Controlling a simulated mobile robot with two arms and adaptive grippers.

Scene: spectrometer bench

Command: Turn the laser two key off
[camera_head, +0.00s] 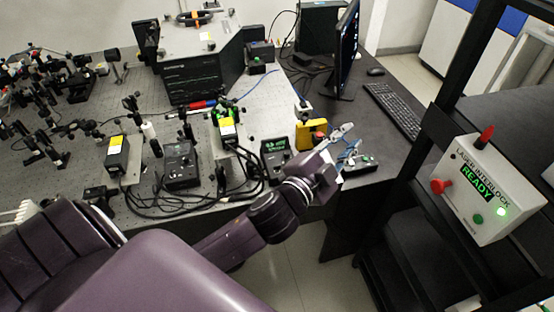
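My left arm reaches in from the lower left, and my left gripper (352,142) is over the right part of the bench near its front edge. Its fingers look spread, with nothing visible between them. A small dark box with a green light (361,163) is just beyond and below the fingers, partly hidden by them. A controller with a green display (275,150) stands left of the gripper. Another black controller with a knob (181,164) is further left. I cannot read which one is laser two, and no key can be made out. My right gripper is not in view.
A yellow box with a red button (312,133) stands close behind the gripper. The monitor (346,50) and keyboard (394,110) are behind it. Loose black cables (175,199) lie along the front edge. A laser interlock box (488,190) reading READY is on the rack at right.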

